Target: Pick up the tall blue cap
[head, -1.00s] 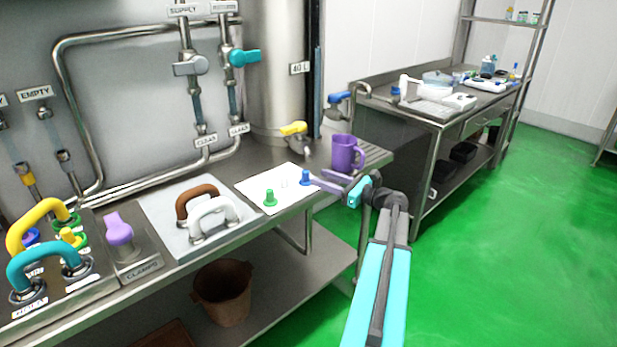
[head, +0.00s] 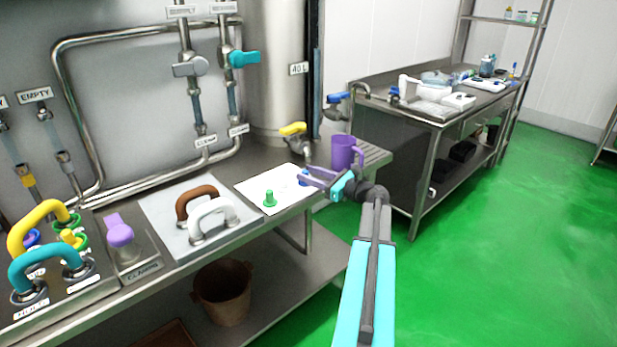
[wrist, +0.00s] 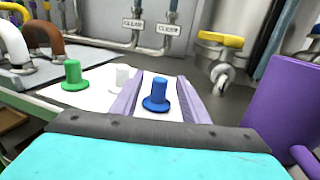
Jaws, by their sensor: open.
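The tall blue cap (wrist: 158,93) stands upright on a white sheet in the wrist view, between the two purple fingers of my gripper (wrist: 160,98). The fingers are open, with white sheet visible on both sides of the cap. In the head view my gripper (head: 318,179) reaches in from the right over the sheet's right end. There the blue cap (head: 304,179) is mostly hidden by the fingers. A green cap (wrist: 74,76) and a white cap (wrist: 122,78) stand left of it on the sheet.
A purple mug (head: 343,152) stands close behind my gripper, and shows large at right in the wrist view. A yellow-handled tap (head: 294,130) is behind the sheet (head: 252,188). A plate with brown and white handles (head: 205,215) lies to the left.

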